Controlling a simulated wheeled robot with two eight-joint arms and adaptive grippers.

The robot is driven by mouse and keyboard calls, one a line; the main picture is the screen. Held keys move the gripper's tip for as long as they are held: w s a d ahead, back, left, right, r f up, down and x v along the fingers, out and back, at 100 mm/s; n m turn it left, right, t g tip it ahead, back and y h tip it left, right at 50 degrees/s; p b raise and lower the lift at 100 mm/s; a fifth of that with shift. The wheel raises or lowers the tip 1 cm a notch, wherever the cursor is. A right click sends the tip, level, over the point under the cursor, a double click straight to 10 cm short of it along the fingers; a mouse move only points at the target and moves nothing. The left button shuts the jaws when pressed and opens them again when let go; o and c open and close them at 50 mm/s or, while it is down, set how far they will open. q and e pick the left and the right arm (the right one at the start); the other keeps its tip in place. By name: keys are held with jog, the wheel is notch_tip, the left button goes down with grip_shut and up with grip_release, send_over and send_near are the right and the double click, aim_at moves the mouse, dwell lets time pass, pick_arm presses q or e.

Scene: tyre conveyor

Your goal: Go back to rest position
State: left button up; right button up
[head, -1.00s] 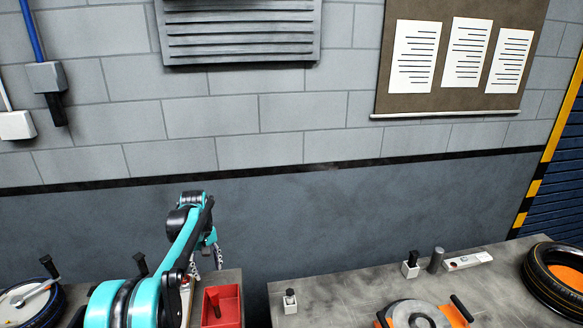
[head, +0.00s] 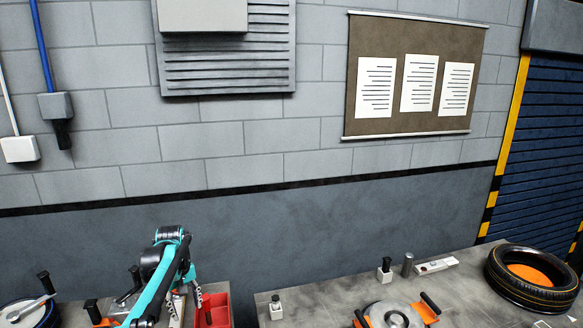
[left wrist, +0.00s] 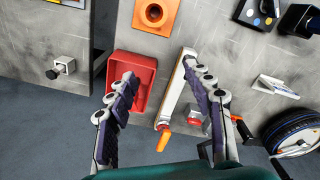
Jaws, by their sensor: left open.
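My left arm comes in at the lower left of the head view, teal and black. My left gripper (head: 196,292) hangs at its end near a red bin (head: 213,312), partly cut by the lower edge. In the left wrist view my left gripper (left wrist: 160,84) is open, its two purple-padded fingers spread wide with nothing between the pads. The red bin (left wrist: 144,68) lies beyond the left finger, and a long white-edged tool (left wrist: 176,88) with an orange end lies near the right finger. My right gripper is in neither view.
A bench (head: 330,300) at the right holds a tyre (head: 500,290), a grey disc with orange parts (head: 393,314) and small black-handled blocks. Another tyre (head: 48,318) is at the lower left. A gap of floor (left wrist: 98,75) separates the benches. A grey wall (head: 300,215) stands behind.

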pick_arm(q)
jog(key=s+d+m+t+b, duration=0.35)
jog(key=s+d+b, duration=0.5)
jog(key=s, duration=0.55)
jog(key=s+d+f+m+t+b, duration=0.1)
jog(key=s+d+f+m+b, duration=0.1)
jog(key=s+f, duration=0.4)
jog(key=s+d+f+m+t+b, duration=0.2)
jog(key=s+f+b, duration=0.3)
jog(key=s, duration=0.5)
jog(key=shift+d+f+m, duration=0.45)
jog(key=shift+d+f, duration=0.05)
jog(key=shift+d, duration=0.15)
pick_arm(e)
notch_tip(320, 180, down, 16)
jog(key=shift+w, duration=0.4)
